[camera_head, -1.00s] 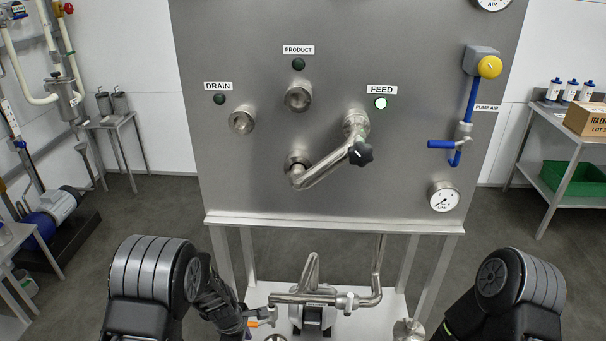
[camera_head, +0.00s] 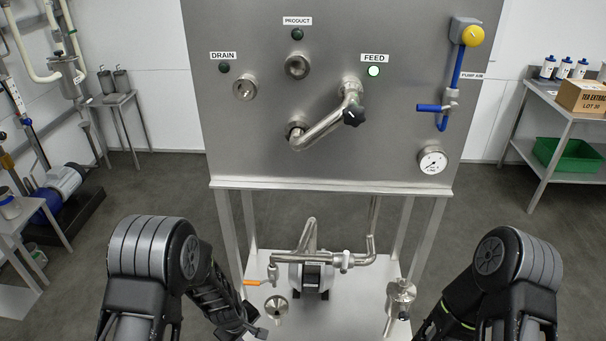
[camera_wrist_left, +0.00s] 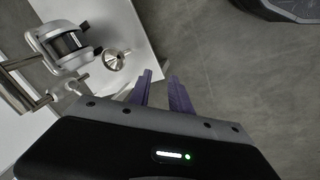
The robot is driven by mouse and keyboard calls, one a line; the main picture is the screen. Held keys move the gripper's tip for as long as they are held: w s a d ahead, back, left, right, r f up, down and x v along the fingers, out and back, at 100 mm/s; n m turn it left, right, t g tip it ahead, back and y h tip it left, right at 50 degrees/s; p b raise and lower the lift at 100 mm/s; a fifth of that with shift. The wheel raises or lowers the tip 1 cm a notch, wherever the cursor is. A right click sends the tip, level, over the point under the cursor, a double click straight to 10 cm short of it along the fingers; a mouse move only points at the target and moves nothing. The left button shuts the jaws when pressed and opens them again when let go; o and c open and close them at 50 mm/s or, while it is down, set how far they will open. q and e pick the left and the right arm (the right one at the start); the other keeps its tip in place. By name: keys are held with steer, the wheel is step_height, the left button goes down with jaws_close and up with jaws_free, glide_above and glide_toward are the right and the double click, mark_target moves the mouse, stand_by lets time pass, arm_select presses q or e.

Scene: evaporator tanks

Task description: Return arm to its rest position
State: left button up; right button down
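My right arm (camera_head: 470,295) is folded at the lower right of the head view. Its gripper is outside the picture.
A steel panel (camera_head: 230,140) on legs stands ahead, with a bent pipe (camera_head: 325,128) joining two ports and the FEED lamp (camera_head: 374,71) lit. Below are a pump (camera_head: 311,278) and steel funnel (camera_head: 277,306).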

arm_select(q)
steer(key=s+d+m+g+h+p, duration=0.1)
steer(key=s+d+m, duration=0.3)
steer(key=s, duration=0.7)
steer(key=s+d+m+g+h+p, duration=0.1)
steer(key=s+d+m, duration=0.3)
steer(key=s, duration=0.8)
steer(key=shift+h, duration=0.8)
steer(key=shift+d, duration=0.1)
steer(key=shift+o, duration=0.5)
